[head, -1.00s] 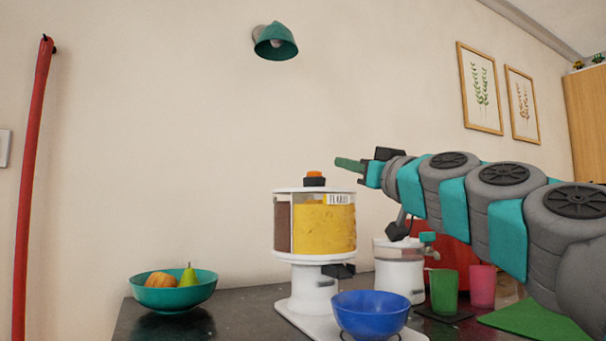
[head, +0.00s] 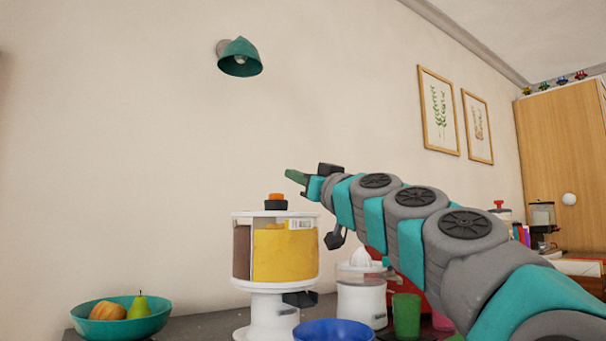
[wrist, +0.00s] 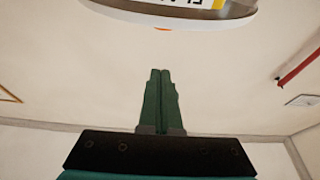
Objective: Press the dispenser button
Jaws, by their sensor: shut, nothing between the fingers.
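The dispenser (head: 284,250) is a white drum with yellow and brown contents, on a white pedestal on the dark counter. Its orange button (head: 276,197) sits on a black base on top of the lid. My gripper (head: 290,174) has green fingers pressed together, just above and to the right of the button in the head view, apart from it. In the wrist view the shut fingers (wrist: 160,72) point toward the dispenser (wrist: 175,10), whose labelled edge shows at the top. Only a sliver of the orange button (wrist: 162,29) shows there.
A blue bowl (head: 335,331) stands in front of the dispenser. A teal fruit bowl (head: 122,325) is on the left. A white juicer (head: 362,300) and a green cup (head: 406,315) stand right, below my arm. A teal lamp (head: 240,60) is on the wall.

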